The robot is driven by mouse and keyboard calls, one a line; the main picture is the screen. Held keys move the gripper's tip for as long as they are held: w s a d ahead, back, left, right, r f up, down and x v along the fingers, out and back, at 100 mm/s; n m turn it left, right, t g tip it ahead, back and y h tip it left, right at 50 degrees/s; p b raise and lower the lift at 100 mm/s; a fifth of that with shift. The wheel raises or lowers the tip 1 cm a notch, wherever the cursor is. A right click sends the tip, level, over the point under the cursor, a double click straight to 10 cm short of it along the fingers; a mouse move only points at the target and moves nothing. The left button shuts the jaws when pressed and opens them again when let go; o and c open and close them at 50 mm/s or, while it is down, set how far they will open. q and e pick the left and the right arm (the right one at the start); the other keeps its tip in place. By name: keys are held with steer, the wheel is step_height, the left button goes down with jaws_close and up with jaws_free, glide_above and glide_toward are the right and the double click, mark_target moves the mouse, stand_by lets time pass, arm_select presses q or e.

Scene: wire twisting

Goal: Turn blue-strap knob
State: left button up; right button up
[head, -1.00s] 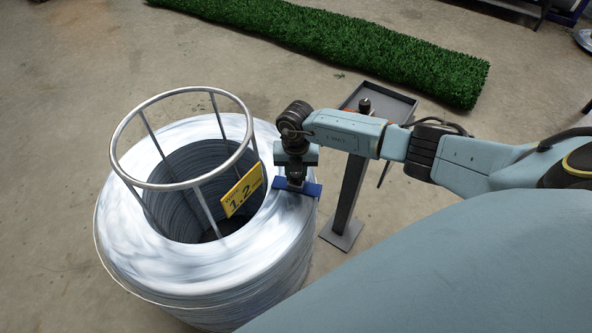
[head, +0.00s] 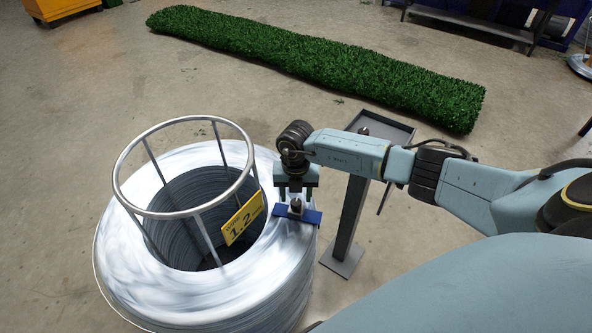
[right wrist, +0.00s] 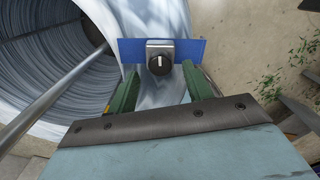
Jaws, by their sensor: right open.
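The blue strap (head: 298,216) lies across the outer top of the large wire coil (head: 160,275). Its knob (head: 296,205) sits on the strap's middle. In the right wrist view the knob (right wrist: 159,62) is black and round on a grey housing, with a white mark pointing roughly up; the blue strap (right wrist: 187,50) runs behind it. My right gripper (head: 297,197) is open just above the knob. In the right wrist view its two green fingers (right wrist: 157,85) stand apart, one on each side below the knob, not closed on it. My left gripper is not in view.
A metal ring frame (head: 128,205) rises from the coil's core, left of my right gripper, with a yellow label (head: 243,218) on it. A stand with a grey tray (head: 391,131) is at the right. A green turf strip (head: 310,60) lies behind.

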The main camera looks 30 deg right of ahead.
mark_target(296, 202)
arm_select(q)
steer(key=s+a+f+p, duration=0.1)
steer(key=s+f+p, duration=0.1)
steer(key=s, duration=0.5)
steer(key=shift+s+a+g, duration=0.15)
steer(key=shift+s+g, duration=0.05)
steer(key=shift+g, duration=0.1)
arm_select(e)
step_height(296, 202, up, 10)
steer(key=shift+r, duration=0.25)
